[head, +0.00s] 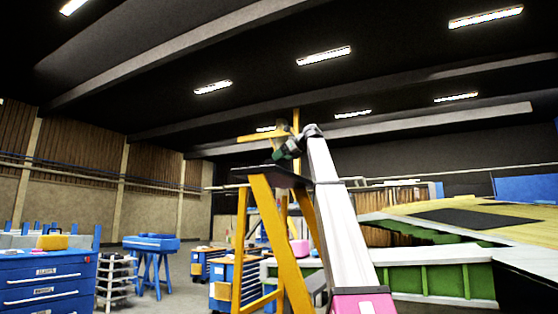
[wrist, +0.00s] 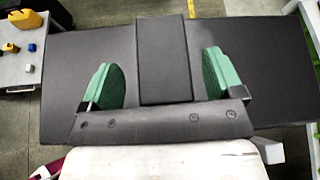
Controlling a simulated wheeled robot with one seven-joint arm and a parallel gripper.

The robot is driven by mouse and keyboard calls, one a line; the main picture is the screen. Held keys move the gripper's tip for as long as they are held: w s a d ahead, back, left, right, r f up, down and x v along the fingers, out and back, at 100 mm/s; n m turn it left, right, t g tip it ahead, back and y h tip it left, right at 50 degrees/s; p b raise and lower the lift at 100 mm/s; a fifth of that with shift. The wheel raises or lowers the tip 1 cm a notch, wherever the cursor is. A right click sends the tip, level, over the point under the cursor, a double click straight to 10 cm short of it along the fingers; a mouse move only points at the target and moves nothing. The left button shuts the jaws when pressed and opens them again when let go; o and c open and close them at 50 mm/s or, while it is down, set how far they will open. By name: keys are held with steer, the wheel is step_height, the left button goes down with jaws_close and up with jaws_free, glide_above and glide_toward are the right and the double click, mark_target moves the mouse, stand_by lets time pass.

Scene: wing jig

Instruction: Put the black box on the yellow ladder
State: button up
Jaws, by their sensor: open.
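The yellow ladder (head: 275,240) stands in front of me in the head view, with a flat black top (head: 262,177). In the wrist view, the ladder's black top (wrist: 255,65) spans the picture, and the black box (wrist: 165,60) appears to lie on it. My gripper (wrist: 158,85) is open, its green-padded fingers on either side of the box's near part, with a clear gap on each side. In the head view my gripper (head: 287,152) is just above the ladder top. I cannot make out the box there.
A blue drawer cabinet (head: 45,280) stands at the left, with a blue stand (head: 152,250) beyond it. A green and white jig (head: 440,280) fills the right. In the wrist view, a grey surface with a yellow can (wrist: 11,48) is at the left.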

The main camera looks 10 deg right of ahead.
steer(key=v, duration=1)
steer(key=shift+d, duration=0.1)
steer(key=shift+s, duration=0.15)
